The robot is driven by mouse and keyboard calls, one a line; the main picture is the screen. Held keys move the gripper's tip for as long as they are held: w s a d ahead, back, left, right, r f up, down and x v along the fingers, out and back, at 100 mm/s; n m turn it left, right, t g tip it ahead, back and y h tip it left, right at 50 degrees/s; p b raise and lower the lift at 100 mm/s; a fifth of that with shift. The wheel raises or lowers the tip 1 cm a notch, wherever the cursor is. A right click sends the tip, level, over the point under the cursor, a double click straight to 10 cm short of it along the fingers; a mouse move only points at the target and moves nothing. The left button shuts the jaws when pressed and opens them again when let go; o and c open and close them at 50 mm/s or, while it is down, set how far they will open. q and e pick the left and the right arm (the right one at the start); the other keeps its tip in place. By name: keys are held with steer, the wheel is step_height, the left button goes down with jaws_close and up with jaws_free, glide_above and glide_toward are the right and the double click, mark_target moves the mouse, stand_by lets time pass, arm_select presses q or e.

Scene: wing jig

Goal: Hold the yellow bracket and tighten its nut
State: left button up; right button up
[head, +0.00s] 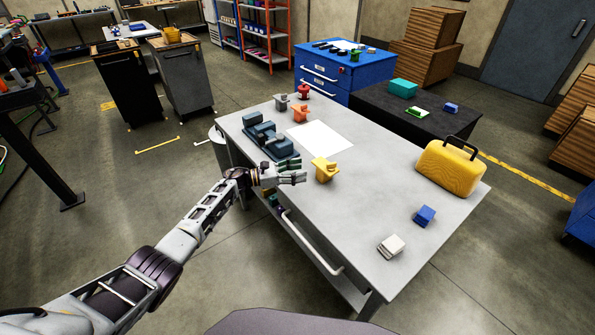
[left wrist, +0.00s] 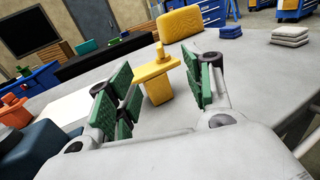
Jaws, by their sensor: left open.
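The yellow bracket (head: 325,170) stands on the grey table (head: 375,185) near its front left part. In the left wrist view the bracket (left wrist: 156,80) shows a flat top with a small yellow upright piece on it, which may be the nut. My left gripper (head: 300,172) is open just left of the bracket. In the left wrist view its green-padded fingers (left wrist: 160,95) stand apart, with the bracket beyond and between them, and nothing held. I cannot tell whether a finger touches it. My right gripper is not in view.
A dark blue-grey fixture (head: 268,138) sits left of the bracket, with a white sheet (head: 320,136) behind. An orange bracket (head: 300,113) and a grey one (head: 281,103) stand farther back. A yellow case (head: 452,168), a blue block (head: 425,215) and white pads (head: 391,245) lie right. The middle is clear.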

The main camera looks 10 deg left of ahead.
mark_target(327, 165)
arm_select(q)
steer(key=shift+x, duration=5.95)
jaws_close()
jaws_free()
steer(key=shift+a, duration=0.2)
steer(key=shift+v, duration=5.8)
